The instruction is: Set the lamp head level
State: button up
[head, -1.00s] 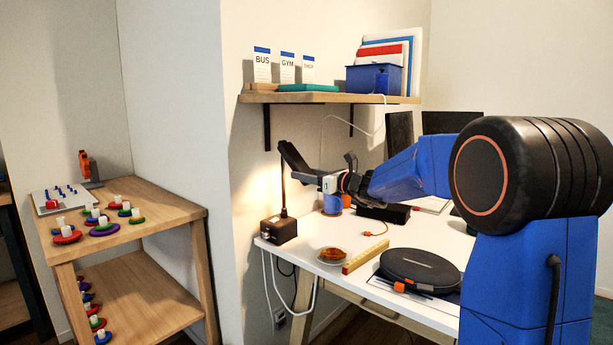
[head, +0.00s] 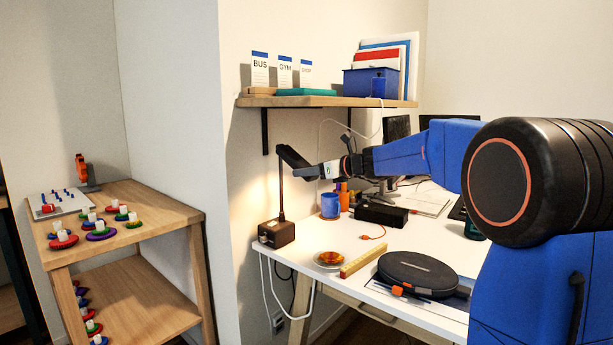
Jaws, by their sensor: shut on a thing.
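The black desk lamp stands upright on its dark box-like base (head: 277,233) at the white desk's back left corner. A thin post rises from it to the dark, flat lamp head (head: 292,157). The head slopes down to the right from the top of the post, so it is tilted, not level. My gripper (head: 307,171) reaches in from the right and is shut on the head's lower right end. The fingertips are small and dark here, so the exact contact is hard to see.
Above is a wooden shelf (head: 325,102) with cards and a blue bin (head: 371,83). On the desk are a blue cup (head: 330,204), a black box (head: 381,213), an amber dish (head: 330,258), a yellow bar (head: 363,259) and a round black case (head: 418,270).

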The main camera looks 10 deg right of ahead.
aim_at(299, 158)
jog(key=shift+s+d+r, duration=0.15)
jog(key=shift+s+r, duration=0.05)
jog(key=shift+r, duration=0.6)
jog(key=shift+s+d+r, duration=0.15)
jog(key=shift+r, duration=0.65)
jog(key=shift+s+d+r, duration=0.15)
jog(key=shift+s+r, duration=0.05)
jog(key=shift+r, duration=1.85)
jog(key=o, duration=1.5)
jog(key=shift+c, duration=0.2)
jog(key=shift+o, duration=0.3)
jog(key=shift+f, duration=0.1)
jog(key=shift+s, duration=0.1)
jog(key=shift+s+d, duration=0.15)
jog(key=shift+d, duration=0.05)
jog(key=v, duration=1.7)
